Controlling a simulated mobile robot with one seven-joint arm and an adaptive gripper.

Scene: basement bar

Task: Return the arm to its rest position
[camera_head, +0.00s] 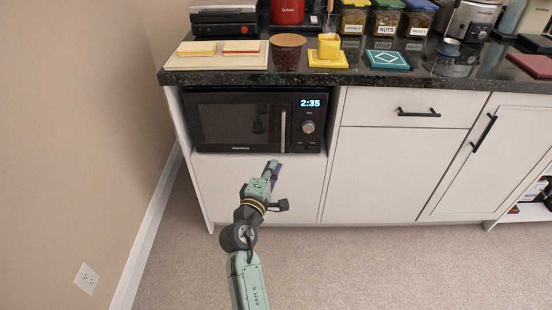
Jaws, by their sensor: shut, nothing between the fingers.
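My gripper (275,166) is in the middle of the head view, at the end of my green and dark grey arm. The arm reaches up from the bottom edge. My gripper is shut and empty, with its fingers pointing up and away. In the picture it lies over the white cabinet front, just below the microwave (222,122). I cannot tell how far it is from the cabinet. The microwave is black, its door is closed, and its clock reads 2:35.
The dark countertop (440,75) holds a yellow cup (329,46), a coaster (388,60), a cutting board (218,56) and several jars. Cabinets with a drawer (405,108) stand to the right. A beige wall (70,130) is at left. The carpet (340,265) is clear.

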